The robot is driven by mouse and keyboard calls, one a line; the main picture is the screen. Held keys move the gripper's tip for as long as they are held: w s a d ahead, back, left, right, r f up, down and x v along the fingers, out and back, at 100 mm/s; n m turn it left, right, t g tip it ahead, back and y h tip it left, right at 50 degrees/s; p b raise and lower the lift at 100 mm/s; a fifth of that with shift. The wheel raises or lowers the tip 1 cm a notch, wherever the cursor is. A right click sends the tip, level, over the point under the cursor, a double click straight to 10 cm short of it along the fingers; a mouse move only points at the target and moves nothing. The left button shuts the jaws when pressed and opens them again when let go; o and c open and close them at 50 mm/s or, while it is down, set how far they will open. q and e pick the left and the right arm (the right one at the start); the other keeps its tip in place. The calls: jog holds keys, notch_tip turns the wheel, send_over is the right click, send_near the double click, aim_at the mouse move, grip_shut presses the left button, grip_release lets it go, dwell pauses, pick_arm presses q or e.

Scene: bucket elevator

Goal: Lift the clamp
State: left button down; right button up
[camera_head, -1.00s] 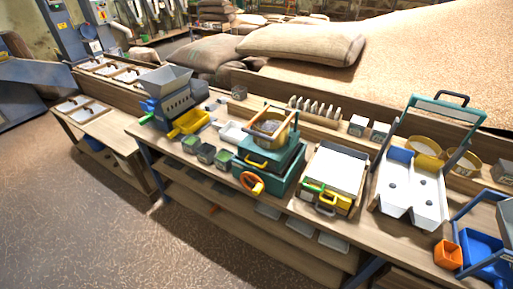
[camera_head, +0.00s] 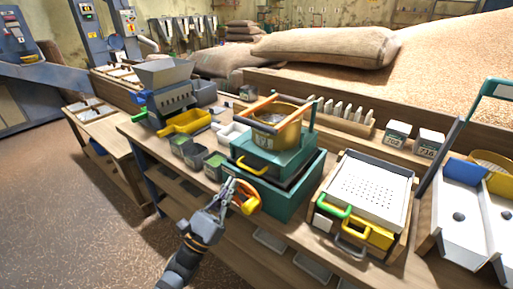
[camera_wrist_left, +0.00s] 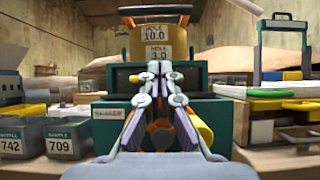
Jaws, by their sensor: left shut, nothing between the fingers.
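The teal shaker (camera_head: 270,192) stands on the bench with a brass sieve (camera_head: 268,138) on top. An orange and teal clamp bar (camera_head: 272,103) lies across the sieve's top; it also shows in the wrist view (camera_wrist_left: 156,10). A yellow handle (camera_head: 252,167) and an orange ring-shaped wheel (camera_head: 247,197) are on the shaker's front. My left gripper (camera_head: 228,186) is shut and empty, in front of the shaker beside the orange wheel. In the left wrist view its fingers (camera_wrist_left: 160,72) point at the shaker's front and hide part of it. I cannot tell whether it touches anything. My right gripper is not in view.
Small sample boxes (camera_head: 193,155) stand left of the shaker, with a yellow tray (camera_head: 188,122) behind them. A white perforated tray unit (camera_head: 370,187) with green and yellow handles stands to the right. White-labelled boxes (camera_head: 397,134) stand behind on the bench.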

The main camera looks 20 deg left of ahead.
pick_arm(q)
jog(key=p+x, duration=0.2)
jog(key=x, duration=0.3)
jog(key=p+x, duration=0.2)
jog(key=x, duration=0.3)
jog(key=shift+w+r, duration=0.1)
jog(key=shift+r, duration=0.4)
notch_tip(320, 180, up, 2)
jog(key=shift+w+r+p, duration=0.1)
jog(key=shift+r+p, duration=0.05)
jog(key=shift+p, duration=0.85)
jog(key=shift+r, duration=0.35)
jog(key=shift+d, duration=0.1)
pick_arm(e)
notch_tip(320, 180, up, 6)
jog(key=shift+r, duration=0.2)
pick_arm(q)
jog(key=shift+w, duration=0.1)
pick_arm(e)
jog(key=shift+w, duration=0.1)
